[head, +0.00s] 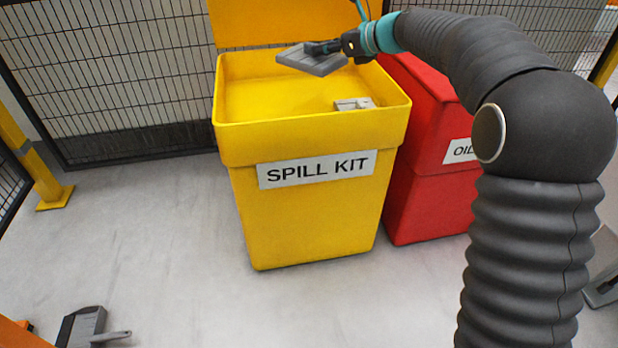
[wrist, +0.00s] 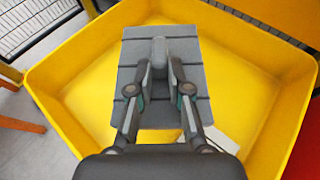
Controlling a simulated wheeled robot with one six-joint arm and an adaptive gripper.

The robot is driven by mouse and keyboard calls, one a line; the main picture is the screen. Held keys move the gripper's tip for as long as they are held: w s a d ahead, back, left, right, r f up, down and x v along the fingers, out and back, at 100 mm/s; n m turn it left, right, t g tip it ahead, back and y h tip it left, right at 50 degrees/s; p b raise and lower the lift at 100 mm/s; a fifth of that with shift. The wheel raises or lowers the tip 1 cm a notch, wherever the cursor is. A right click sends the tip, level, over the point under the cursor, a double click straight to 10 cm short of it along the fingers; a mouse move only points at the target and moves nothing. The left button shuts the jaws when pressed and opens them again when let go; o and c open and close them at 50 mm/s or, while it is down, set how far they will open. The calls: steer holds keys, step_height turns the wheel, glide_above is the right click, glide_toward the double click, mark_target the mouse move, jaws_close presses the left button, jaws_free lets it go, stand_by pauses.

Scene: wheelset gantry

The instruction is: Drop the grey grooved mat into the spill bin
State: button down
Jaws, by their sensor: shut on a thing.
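The grey grooved mat (head: 310,62) is a flat slab held over the open top of the yellow spill bin (head: 318,228), which is labelled SPILL KIT. My gripper (head: 328,46) is shut on the mat. In the wrist view the mat (wrist: 190,50) lies under the fingers of my gripper (wrist: 160,62), with the bin's yellow rim (wrist: 62,112) around it. The fingers pinch a raised grey part at the mat's middle. The mat hides part of the bin's inside.
A small pale grey block (head: 353,104) shows inside the bin near its right wall. The bin's yellow lid (head: 270,22) stands open behind. A red bin (head: 430,185) stands close on the right. Mesh fencing (head: 110,75) runs behind.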

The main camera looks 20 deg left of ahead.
steer(key=c, duration=1)
jaws_free()
steer(key=v, duration=1.2)
